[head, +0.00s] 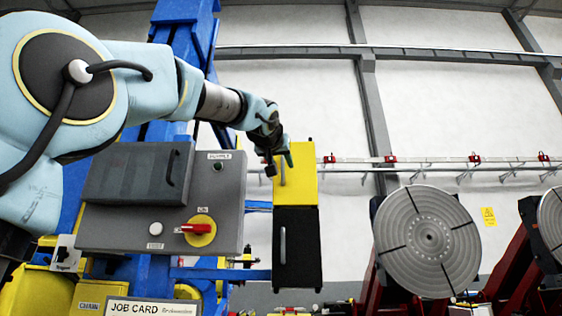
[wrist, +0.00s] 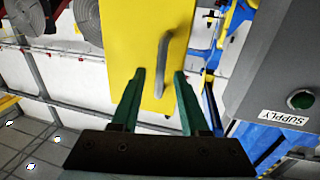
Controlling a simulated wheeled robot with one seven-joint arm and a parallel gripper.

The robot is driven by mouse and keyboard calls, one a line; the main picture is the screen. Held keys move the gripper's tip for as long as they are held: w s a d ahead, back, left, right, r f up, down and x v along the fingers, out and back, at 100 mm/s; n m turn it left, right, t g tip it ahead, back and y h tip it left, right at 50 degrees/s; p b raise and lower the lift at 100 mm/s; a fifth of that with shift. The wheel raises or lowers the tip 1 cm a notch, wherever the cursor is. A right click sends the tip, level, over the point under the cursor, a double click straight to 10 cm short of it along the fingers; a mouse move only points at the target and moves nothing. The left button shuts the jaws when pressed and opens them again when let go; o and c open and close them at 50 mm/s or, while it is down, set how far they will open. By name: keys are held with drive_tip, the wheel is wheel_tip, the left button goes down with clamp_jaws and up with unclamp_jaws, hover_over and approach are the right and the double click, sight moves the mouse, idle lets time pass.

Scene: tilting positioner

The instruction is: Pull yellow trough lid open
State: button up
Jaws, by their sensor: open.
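The yellow trough lid (head: 304,180) is the upright yellow face above a black lower section, and it looks closed. Its grey bar handle (head: 283,173) runs vertically on the left part of the face. In the wrist view the yellow lid (wrist: 122,40) fills the upper middle, with the handle (wrist: 162,62) slanting down between my fingers. My gripper (wrist: 159,74) is open, its two green fingers on either side of the handle's line. I cannot tell whether they touch it. In the head view my gripper (head: 285,160) is at the lid's upper left, partly covering it.
The black section (head: 303,250) below has its own handle. A grey control box (head: 225,190) with a red switch (head: 196,229) stands close to the left; its SUPPLY corner (wrist: 285,117) is near my gripper. Round slotted plates (head: 428,240) stand to the right.

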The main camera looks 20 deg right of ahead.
clamp_jaws()
idle(1.3)
